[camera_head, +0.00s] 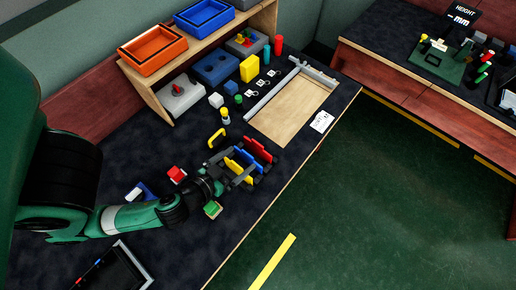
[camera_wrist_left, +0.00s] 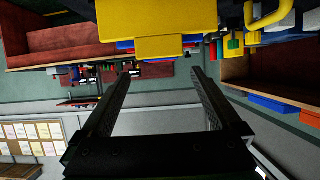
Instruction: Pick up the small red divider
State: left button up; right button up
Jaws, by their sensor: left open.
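A red divider (camera_head: 258,149) stands at the back right of a dark slotted holder on the bench in the head view. Yellow dividers (camera_head: 234,167) and a blue one stand in front of it. My left gripper (camera_head: 243,173) is at the near left side of this group, partly overlapping it in the picture. In the left wrist view its two fingers (camera_wrist_left: 163,75) are apart with nothing between them. A large yellow piece (camera_wrist_left: 155,20) fills the top middle of that view. I cannot make out the red divider for certain there. My right gripper is not in view.
A wooden tray (camera_head: 285,115) lies farther back. A shelf (camera_head: 205,52) with orange and blue bins lines the back. The bench edge is close on the right.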

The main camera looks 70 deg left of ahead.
aim_at(257, 145)
pick_arm(q)
jog(key=x, duration=0.5)
jog(key=shift+w+a+r, duration=0.1)
jog(key=shift+r, duration=0.05)
jog(key=shift+x, duration=2.65)
jog(key=shift+r, duration=0.15)
jog(key=c, duration=1.4)
